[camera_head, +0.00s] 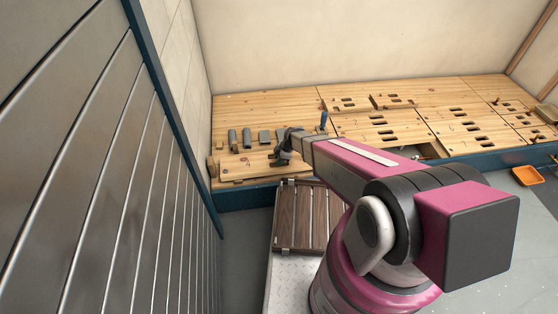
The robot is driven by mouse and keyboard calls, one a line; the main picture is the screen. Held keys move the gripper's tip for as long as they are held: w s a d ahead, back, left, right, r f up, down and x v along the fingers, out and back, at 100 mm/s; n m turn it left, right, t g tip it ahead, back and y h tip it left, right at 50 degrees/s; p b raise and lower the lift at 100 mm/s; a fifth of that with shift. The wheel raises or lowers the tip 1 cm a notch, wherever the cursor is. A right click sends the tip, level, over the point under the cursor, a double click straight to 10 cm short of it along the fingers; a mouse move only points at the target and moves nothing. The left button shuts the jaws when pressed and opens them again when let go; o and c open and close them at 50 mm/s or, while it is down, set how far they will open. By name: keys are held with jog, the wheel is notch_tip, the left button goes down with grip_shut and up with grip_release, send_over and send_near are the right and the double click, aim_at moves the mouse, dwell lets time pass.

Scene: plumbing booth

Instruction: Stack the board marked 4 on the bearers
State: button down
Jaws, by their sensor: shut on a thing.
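My gripper (279,160) is at the left part of the wooden bench, at the right end of a pale wooden board (244,167). It looks shut on that board; the fingertips are small and partly hidden by the wrist. The board lies low, along the bench's front edge, and I cannot tell whether it touches the bench top. No number can be read on it, so I cannot confirm the mark 4. Dark brown boards (307,210) lie side by side in front of the bench, on a slatted stack. I cannot clearly make out the bearers.
Several small grey blocks (247,138) stand in a row behind the board. Slotted wooden panels (378,128) cover the bench to the right. A ribbed metal wall (110,170) closes the left side. An orange tray (528,176) lies on the floor at right.

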jog(key=c, duration=0.9)
grip_release()
jog(key=shift+f, duration=0.1)
jog(key=v, duration=1.1)
jog(key=s+d+r+m+h, duration=0.1)
jog(key=s+d+r+m, duration=0.2)
jog(key=d+r+m, duration=0.4)
jog(key=s+d+r+m+h, duration=0.2)
jog(key=s+d+r+m, duration=0.2)
jog(key=d+r+m, duration=0.3)
jog(key=s+d+r+m+t+h, duration=0.1)
jog(key=s+d+r+m, duration=0.3)
jog(key=d+r+m, duration=0.3)
jog(key=shift+d+r, duration=0.4)
jog(key=shift+d, duration=0.2)
jog(key=shift+d+r, duration=0.4)
jog(key=shift+d, duration=0.2)
